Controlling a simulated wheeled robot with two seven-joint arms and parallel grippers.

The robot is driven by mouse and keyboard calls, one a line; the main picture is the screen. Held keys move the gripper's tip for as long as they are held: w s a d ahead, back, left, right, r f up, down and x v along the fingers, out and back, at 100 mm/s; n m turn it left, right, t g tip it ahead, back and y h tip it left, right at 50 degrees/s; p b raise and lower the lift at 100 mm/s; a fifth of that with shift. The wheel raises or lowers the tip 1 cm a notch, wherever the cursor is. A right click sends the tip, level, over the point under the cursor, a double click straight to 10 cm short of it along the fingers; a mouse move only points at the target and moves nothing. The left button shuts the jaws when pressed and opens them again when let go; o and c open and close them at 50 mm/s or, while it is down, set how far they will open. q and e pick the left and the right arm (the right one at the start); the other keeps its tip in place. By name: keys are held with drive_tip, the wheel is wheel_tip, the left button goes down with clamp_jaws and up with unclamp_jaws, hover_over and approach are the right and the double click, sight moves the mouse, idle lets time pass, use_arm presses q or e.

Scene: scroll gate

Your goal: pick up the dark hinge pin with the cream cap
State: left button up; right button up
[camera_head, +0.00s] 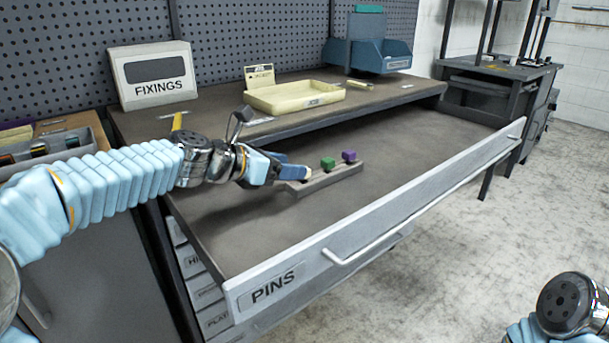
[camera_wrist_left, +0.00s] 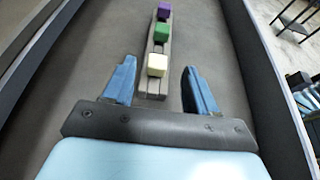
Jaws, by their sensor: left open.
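The hinge pin's cream cap (camera_wrist_left: 157,65) shows in the left wrist view at the near end of a grey rack (camera_wrist_left: 151,88) in the open drawer. In the head view the cream cap (camera_head: 306,173) shows just past my left gripper (camera_head: 296,173). The pin's dark shaft is not clearly visible. In the left wrist view my left gripper (camera_wrist_left: 158,85) is open, its blue fingers on either side of the rack's near end, with the cap between and slightly beyond the tips. I cannot tell whether they touch it. My right gripper is out of view; only part of my right arm shows.
A green cap (camera_head: 327,163) and a purple cap (camera_head: 348,156) stand farther along the same rack. The drawer front (camera_head: 380,218), labelled PINS, bounds the near side. A cream tray (camera_head: 294,97) and FIXINGS box (camera_head: 153,75) stand on the bench. The drawer floor around the rack is clear.

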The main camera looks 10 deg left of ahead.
use_arm(q)
drive_tip(key=x, duration=0.6)
drive_tip(key=shift+a+f, duration=0.1)
drive_tip(key=shift+f, duration=0.15)
drive_tip(key=shift+c, duration=0.4)
clamp_jaws()
drive_tip(key=shift+r, duration=0.1)
